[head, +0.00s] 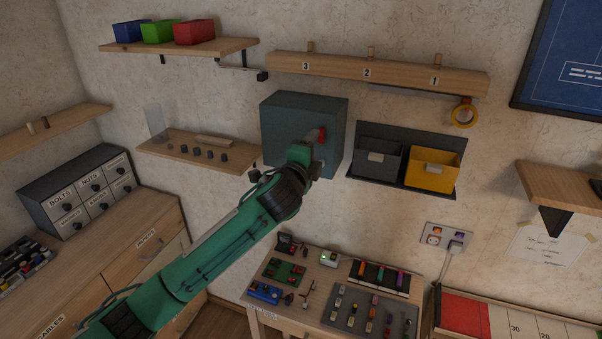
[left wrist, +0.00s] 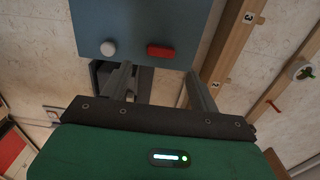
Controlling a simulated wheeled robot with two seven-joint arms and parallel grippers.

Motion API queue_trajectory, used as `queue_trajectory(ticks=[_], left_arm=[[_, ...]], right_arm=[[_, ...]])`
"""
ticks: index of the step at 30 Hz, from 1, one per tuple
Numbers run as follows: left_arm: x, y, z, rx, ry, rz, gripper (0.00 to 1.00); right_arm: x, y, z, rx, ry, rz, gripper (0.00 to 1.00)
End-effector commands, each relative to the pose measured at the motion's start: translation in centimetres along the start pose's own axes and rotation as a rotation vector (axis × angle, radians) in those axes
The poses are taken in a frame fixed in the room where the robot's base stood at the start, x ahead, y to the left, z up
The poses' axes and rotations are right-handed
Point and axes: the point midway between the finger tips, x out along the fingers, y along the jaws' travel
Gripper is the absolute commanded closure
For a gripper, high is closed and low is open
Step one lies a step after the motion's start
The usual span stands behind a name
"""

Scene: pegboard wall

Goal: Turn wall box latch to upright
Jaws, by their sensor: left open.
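The wall box (head: 285,118) is a blue-grey box on the wall; its front also fills the top of the left wrist view (left wrist: 140,22). Its red latch (head: 322,134) shows just beyond my left gripper (head: 310,146), which partly covers the box's lower front. My right gripper is not in view.
A numbered wooden rail (head: 375,72) runs above the box. A shelf with small parts (head: 185,149) is left of it. Grey and yellow bins (head: 432,172) hang close on the right. A low table with tools (head: 300,312) stands below.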

Motion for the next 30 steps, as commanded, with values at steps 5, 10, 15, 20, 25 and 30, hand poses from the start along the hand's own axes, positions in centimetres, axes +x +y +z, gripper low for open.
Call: queue_trajectory(ticks=[5,10,15,20,25,30], left_arm=[[-3.2,0.5,0.0,0.001,0.001,-0.002,0.38],[-5.8,0.3,0.0,0.0,0.001,-0.001,0.38],[-7.4,0.2,0.0,0.001,0.0,0.0,0.38],[-8.0,0.1,0.0,0.001,-0.001,0.001,0.38],[-8.0,0.1,0.0,0.0,0.0,0.001,0.38],[-8.1,0.5,0.0,-0.014,-0.002,0.009,0.38]], right_arm=[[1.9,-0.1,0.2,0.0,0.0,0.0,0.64],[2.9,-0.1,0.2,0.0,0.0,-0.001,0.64],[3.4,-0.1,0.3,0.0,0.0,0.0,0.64],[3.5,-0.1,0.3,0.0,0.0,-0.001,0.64],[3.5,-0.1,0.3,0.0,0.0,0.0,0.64],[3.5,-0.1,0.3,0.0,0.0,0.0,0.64]])
